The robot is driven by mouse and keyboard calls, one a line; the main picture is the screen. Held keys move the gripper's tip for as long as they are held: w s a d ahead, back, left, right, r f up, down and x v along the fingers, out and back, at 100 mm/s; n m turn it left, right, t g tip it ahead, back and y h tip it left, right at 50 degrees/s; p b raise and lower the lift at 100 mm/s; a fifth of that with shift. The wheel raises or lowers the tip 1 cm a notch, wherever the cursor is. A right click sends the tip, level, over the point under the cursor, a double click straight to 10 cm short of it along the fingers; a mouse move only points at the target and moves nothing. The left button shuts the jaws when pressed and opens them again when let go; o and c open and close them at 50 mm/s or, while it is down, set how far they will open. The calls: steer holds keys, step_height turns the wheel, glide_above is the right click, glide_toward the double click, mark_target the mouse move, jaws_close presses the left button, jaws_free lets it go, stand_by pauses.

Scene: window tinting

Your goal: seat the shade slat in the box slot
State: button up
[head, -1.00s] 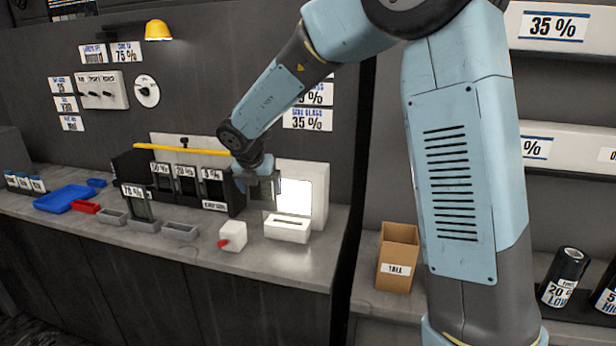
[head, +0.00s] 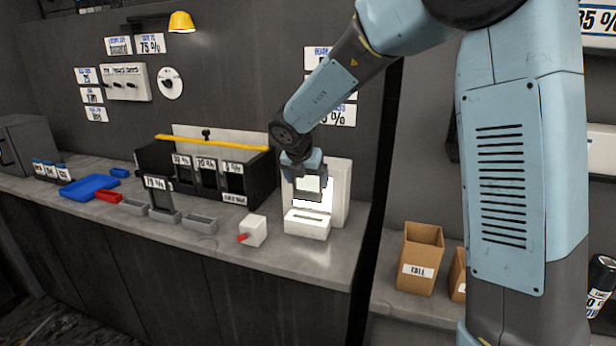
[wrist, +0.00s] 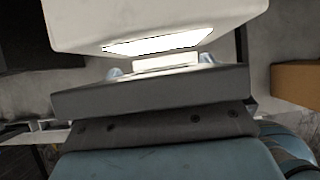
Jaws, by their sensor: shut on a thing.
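My gripper (head: 308,194) is above the small white box (head: 306,228), in front of the lit white panel (head: 312,205). The box has a dark slot in its top. The gripper is shut on the shade slat, which is mostly hidden by the gripper in the head view. I cannot tell whether its lower edge touches the slot. In the wrist view the lit panel (wrist: 160,41) shows at the top, and a pale strip below it cannot be told clearly as slat or box.
A black rack (head: 262,178) with several labelled dark slats stands left of the box. A labelled slat stands in a grey holder (head: 165,213). A white block with a red knob (head: 254,231) sits just left of the box. The counter's front edge is close.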

mark_target(307, 192)
steer(key=shift+f, duration=2.35)
steer(key=shift+f, duration=2.75)
steer(key=o, duration=0.8)
steer(key=shift+r, duration=0.1)
steer(key=v, duration=1.3)
steer(key=shift+s+r, duration=0.2)
